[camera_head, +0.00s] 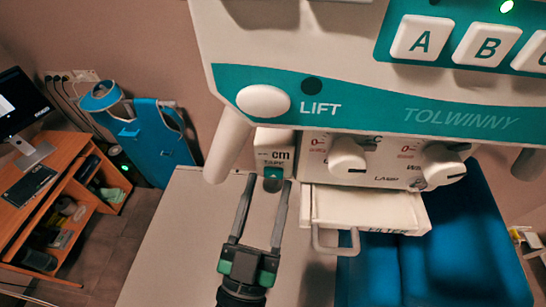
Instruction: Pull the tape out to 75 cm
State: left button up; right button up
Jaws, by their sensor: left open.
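The tape housing (274,153), a small white block marked "cm", sits under the left part of the white machine head. A green tab (273,174) with a dark tip shows at its lower edge. My left gripper (268,182) comes up from below with its two long grey fingers apart, one on each side of the tab. I cannot tell whether the fingers touch it. No pulled-out length of tape is visible. My right gripper is not in view.
Right of the tape housing are two white knobs (347,156) and a white filter drawer (368,208) with a wire handle. A handle bar (229,143) hangs at the left. A blue padded couch (440,260) lies below. A desk (50,190) stands far left.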

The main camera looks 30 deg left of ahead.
pick_arm(q)
jog(key=shift+p+x, duration=0.45)
jog(key=shift+x, duration=1.45)
jog(key=shift+f, duration=0.1)
grip_shut()
